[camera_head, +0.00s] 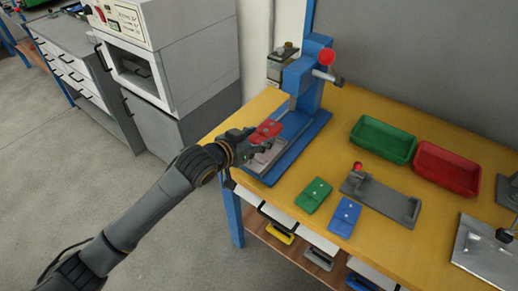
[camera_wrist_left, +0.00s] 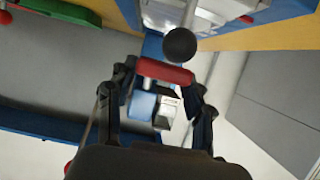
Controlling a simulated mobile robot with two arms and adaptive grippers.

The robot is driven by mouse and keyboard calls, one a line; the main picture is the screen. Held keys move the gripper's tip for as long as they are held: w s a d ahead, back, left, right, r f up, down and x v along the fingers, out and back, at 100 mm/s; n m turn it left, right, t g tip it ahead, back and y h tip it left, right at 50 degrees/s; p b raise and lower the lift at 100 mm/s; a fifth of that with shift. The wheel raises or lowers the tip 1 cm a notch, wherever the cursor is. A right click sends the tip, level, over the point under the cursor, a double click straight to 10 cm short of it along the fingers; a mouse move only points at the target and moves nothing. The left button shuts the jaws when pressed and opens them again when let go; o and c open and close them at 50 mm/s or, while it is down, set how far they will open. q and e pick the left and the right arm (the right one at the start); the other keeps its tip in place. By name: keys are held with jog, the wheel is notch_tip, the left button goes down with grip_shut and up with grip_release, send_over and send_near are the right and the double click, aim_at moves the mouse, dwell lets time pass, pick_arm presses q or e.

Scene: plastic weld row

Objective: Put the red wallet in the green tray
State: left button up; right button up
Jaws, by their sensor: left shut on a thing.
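The red wallet (camera_head: 266,131) is in my left gripper (camera_head: 262,141), held above the base of the blue press at the table's left end. In the left wrist view the red wallet (camera_wrist_left: 164,72) lies across between the two fingertips of the left gripper (camera_wrist_left: 158,84), which is shut on it. The green tray (camera_head: 383,140) stands on the yellow table to the right of the gripper, apart from it, and looks empty. My right gripper is in neither view.
The blue press (camera_head: 306,82) with a red knob stands close behind the gripper. A red tray (camera_head: 446,168) sits right of the green one. A green wallet (camera_head: 314,195), a blue wallet (camera_head: 344,216) and a grey fixture (camera_head: 385,199) lie nearer the table's front.

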aim_at(257, 157)
pick_arm(q)
notch_tip(257, 157, down, 4)
jog(key=shift+f+p, duration=0.2)
jog(key=shift+p, duration=0.25)
jog(key=shift+f, duration=0.1)
jog(key=shift+f, duration=0.1)
jog(key=shift+f, duration=0.15)
jog(key=o, duration=1.2)
jog(key=shift+c, duration=0.2)
jog(key=shift+f+b, duration=0.1)
jog(key=shift+b, duration=0.4)
jog(key=shift+s+a, duration=0.15)
jog(key=v, duration=1.3)
jog(key=shift+s, duration=0.35)
